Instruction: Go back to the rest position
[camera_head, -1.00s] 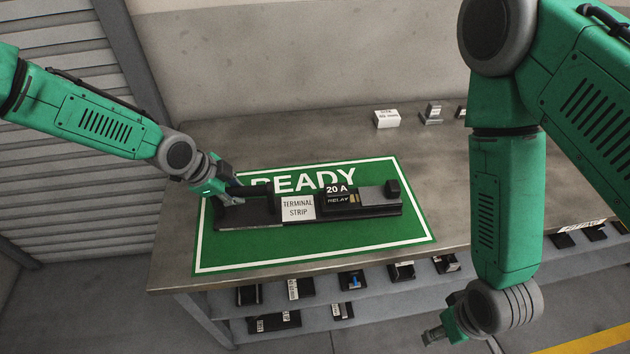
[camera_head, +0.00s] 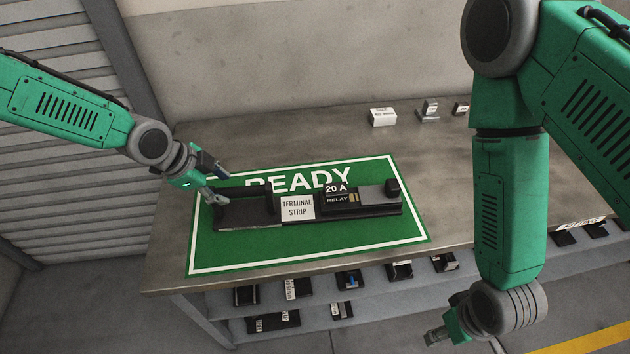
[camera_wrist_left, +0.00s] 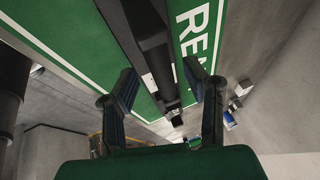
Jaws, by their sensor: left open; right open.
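My left gripper (camera_head: 217,182) is open and empty at the left end of a black assembly (camera_head: 248,213) on the green READY mat (camera_head: 290,250). The assembly carries a white TERMINAL STRIP label (camera_head: 298,207) and a black relay block (camera_head: 340,200) marked 20 A. In the left wrist view the open fingers (camera_wrist_left: 165,95) stand apart, with the dark assembly (camera_wrist_left: 150,50) beyond and between them. A small gap to the assembly seems to show, but contact is hard to judge. My right gripper (camera_head: 438,337) hangs low at the right, in front of the table, small and empty.
The grey table (camera_head: 430,165) has free room right of the mat. A white box (camera_head: 383,117) and small parts (camera_head: 429,110) stand at its back. A lower shelf (camera_head: 375,295) holds several dark parts. A slatted shutter (camera_head: 60,190) is at the left.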

